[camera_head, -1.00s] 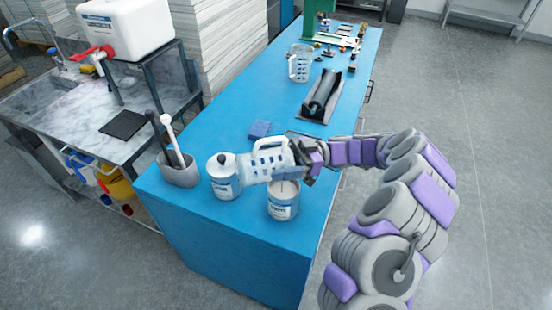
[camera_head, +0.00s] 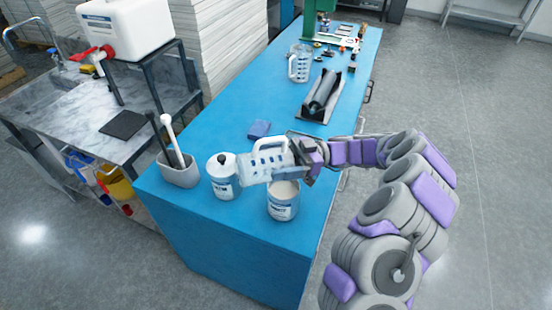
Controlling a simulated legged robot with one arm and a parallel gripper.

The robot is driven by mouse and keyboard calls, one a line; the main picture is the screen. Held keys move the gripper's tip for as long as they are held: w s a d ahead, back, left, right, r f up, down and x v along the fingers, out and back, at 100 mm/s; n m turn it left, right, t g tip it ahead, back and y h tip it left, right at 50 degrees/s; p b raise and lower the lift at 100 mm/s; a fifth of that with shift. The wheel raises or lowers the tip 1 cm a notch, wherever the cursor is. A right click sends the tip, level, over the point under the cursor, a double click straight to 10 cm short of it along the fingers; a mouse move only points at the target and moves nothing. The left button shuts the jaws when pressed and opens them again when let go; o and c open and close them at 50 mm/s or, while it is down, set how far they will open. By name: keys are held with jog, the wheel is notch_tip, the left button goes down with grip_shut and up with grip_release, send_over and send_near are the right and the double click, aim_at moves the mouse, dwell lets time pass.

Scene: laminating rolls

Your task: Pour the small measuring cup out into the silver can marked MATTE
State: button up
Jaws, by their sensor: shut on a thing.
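My gripper (camera_head: 303,156) is shut on the clear measuring cup (camera_head: 262,164). The cup has blue markings and is tipped onto its side, with its mouth end toward the left. It is held above the worktop, over the back of an open can (camera_head: 283,208) with a white and blue label. The label words are too small to read surely. I cannot see any liquid leaving the cup.
A grey holder (camera_head: 180,175) with upright tools stands at the left edge of the blue worktop (camera_head: 225,125). A dark roller tray (camera_head: 320,98) and a larger measuring jug (camera_head: 300,64) stand farther back.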

aim_at(263, 166)
jog(key=shift+r, duration=0.1)
jog(key=shift+s+a+r+t+h, duration=0.25)
jog(key=shift+a+h, duration=0.2)
jog(key=shift+h, duration=0.25)
jog(key=shift+s+a+t+h, duration=0.1)
jog(key=shift+a+t+h, duration=0.3)
jog(key=shift+h, duration=0.3)
jog(key=shift+s+a+f+t+h, duration=0.15)
jog(key=shift+a+f+t+h, duration=0.2)
jog(key=shift+h, duration=0.3)
jog(key=shift+s+a+f+t+h, duration=0.2)
jog(key=shift+a+f+h, duration=0.1)
jog(key=shift+h, duration=0.35)
jog(key=h, duration=0.1)
jog(key=a+t+h, duration=0.1)
jog(key=shift+s+f+h, duration=0.1)
jog(key=shift+s+h, duration=0.1)
jog(key=shift+h, duration=0.1)
jog(key=shift+f, duration=0.1)
